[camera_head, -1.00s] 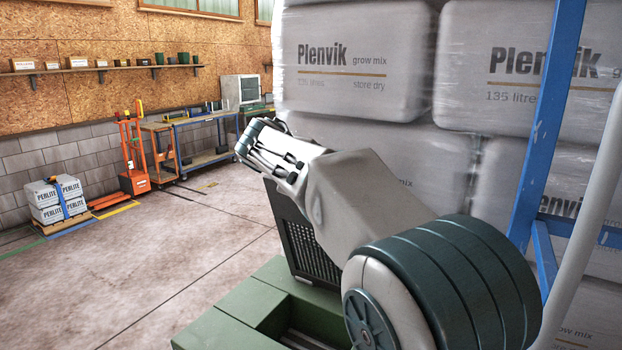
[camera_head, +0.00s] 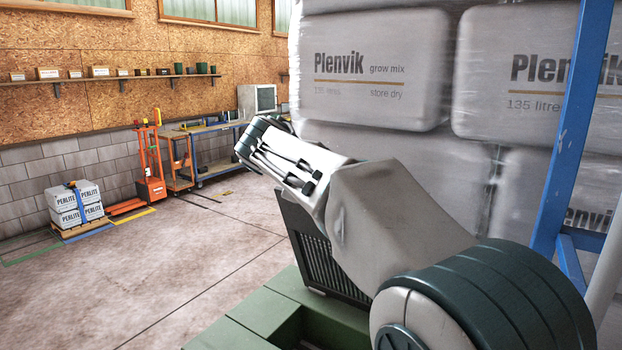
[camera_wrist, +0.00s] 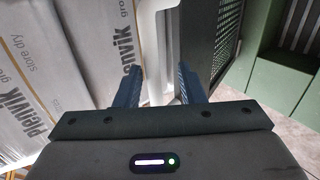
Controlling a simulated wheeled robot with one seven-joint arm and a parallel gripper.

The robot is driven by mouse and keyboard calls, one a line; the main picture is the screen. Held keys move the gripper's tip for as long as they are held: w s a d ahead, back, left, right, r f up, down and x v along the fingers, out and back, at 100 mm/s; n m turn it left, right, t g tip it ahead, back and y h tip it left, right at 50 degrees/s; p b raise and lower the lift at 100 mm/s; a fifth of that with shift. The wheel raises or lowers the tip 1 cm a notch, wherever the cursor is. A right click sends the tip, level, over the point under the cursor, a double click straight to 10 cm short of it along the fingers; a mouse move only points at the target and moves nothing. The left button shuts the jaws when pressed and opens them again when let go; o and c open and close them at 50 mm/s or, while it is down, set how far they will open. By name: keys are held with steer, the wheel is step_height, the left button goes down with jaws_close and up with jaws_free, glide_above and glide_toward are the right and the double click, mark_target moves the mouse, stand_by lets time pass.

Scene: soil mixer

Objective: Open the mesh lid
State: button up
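I cannot pick out a mesh lid with certainty in either view. A dark perforated panel (camera_wrist: 216,38) shows at the upper middle of the wrist view, beside green surfaces. I cannot tell whether it belongs to the machine or to my own body. My gripper (camera_wrist: 158,80) has its two blue fingers apart. A pale post stands beyond and between them, and I see nothing clamped. In the head view my arm is folded across the middle, and the fingers cannot be made out there.
Wrapped grow-mix sacks (camera_head: 375,68) rise close on the right behind a blue upright (camera_head: 573,130). An orange pallet truck (camera_head: 150,165), a workbench (camera_head: 207,150) and perlite sacks (camera_head: 75,205) stand by the far wall. The floor (camera_head: 150,275) at left is clear.

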steer(key=b+v, duration=0.1)
steer(key=v, duration=0.9)
steer(key=shift+d, duration=0.2)
steer(key=shift+s, duration=0.1)
steer(key=s+d+f+m+g+y, duration=0.1)
steer(key=s+d+f+m+g, duration=0.15)
steer(key=d+f, duration=0.4)
steer(key=s+d+f+m+g+y, duration=0.1)
steer(key=s+d+f, duration=0.3)
steer(key=d+f, duration=0.25)
steer(key=s+d+f+m+g+y, duration=0.1)
steer(key=s+d+f+m+y, duration=0.1)
steer(key=s+f, duration=0.6)
steer(key=s+d+f+m+g+y, duration=0.1)
steer(key=s+d+f+m, duration=0.3)
steer(key=s+f, duration=0.5)
steer(key=shift+f+m+y+b, duration=0.4)
steer(key=shift+m+y, duration=0.1)
steer(key=shift+m, duration=0.65)
